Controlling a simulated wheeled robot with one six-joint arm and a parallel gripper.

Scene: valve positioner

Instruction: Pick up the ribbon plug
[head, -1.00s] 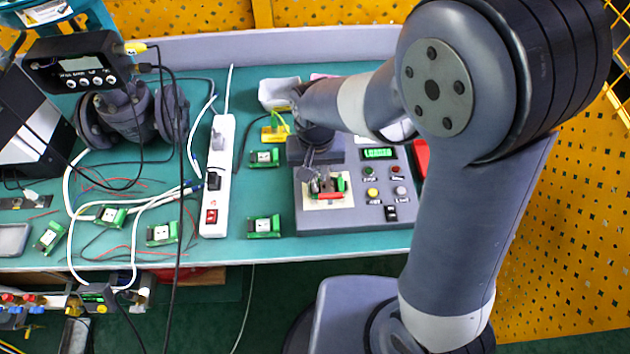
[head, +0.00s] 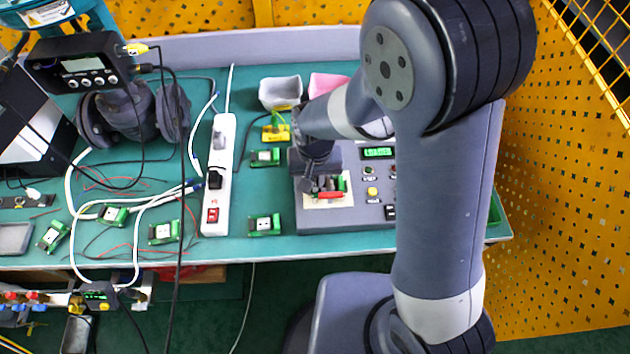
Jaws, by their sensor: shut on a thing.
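My gripper (head: 313,186) is low over the left part of the grey test station (head: 345,220), at the pale square fixture (head: 325,203). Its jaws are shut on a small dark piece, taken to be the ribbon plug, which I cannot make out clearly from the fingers. A red part (head: 330,195) and a green block (head: 342,183) show just right of the fingertips. I cannot tell whether the held piece is clear of the fixture.
Green modules (head: 264,225) lie left of the station, near a white power strip (head: 218,180). A grey bin (head: 281,93), a pink bin (head: 327,84) and a yellow-green connector (head: 276,131) are behind. Loose cables cover the left table. A yellow perforated panel (head: 560,200) stands right.

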